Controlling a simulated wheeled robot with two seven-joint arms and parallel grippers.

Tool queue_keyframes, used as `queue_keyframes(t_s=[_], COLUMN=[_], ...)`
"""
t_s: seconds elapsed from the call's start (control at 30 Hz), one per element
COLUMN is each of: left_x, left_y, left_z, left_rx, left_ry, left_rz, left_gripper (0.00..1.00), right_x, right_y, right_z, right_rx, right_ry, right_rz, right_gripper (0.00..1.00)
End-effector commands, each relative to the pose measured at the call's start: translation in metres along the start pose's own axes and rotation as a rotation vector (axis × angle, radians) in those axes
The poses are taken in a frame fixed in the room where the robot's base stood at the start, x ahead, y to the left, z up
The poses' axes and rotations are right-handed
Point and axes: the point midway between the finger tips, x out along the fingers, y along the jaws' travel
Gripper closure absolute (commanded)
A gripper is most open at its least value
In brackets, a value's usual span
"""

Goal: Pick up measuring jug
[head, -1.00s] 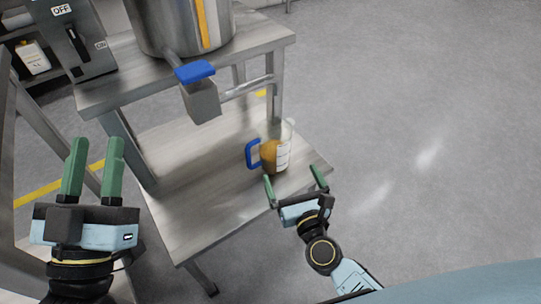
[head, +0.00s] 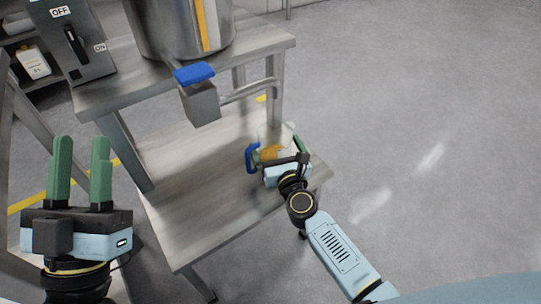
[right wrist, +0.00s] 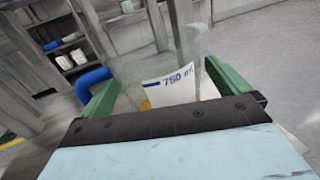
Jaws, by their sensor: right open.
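The measuring jug, clear with amber contents and a blue handle (head: 251,158), stands on the lower metal shelf (head: 200,190) in the head view. My right gripper (head: 279,148) is open, with its green fingers on either side of the jug; its body hides much of the jug. In the right wrist view the jug (right wrist: 168,88) shows a white "750 ml" label between the fingers (right wrist: 162,78), and its blue handle is outside the left finger. Contact with the fingers cannot be told. My left gripper (head: 81,142) is open and empty at the left.
A steel vessel (head: 180,28) stands on the upper table, with a blue-topped outlet block (head: 200,102) overhanging the lower shelf. A switch box (head: 80,45) is at the upper left. Open floor (head: 430,120) lies to the right.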

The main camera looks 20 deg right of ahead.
Motion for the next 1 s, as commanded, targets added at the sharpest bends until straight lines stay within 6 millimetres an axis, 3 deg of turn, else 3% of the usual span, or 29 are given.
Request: queue_keyframes(t_s=[0.13, 0.6, 1.0], left_x=[0.0003, -0.0001, 0.0001], left_y=[0.0001, 0.0003, 0.0005], left_z=[-0.0001, 0.0011, 0.0033], left_rx=[0.000, -0.002, -0.003], left_ry=[0.000, -0.005, -0.029], left_rz=[0.000, 0.000, -0.001], left_gripper=[0.64, 0.64, 0.64], right_x=[-0.0004, -0.0001, -0.0002], right_y=[0.0000, 0.0001, 0.0001], right_z=[-0.0001, 0.0017, 0.0052], right_rx=[0.000, 0.000, 0.001], right_ry=[0.001, -0.003, -0.003], right_rz=[0.000, 0.000, 0.000], right_gripper=[0.00, 0.60, 0.60])
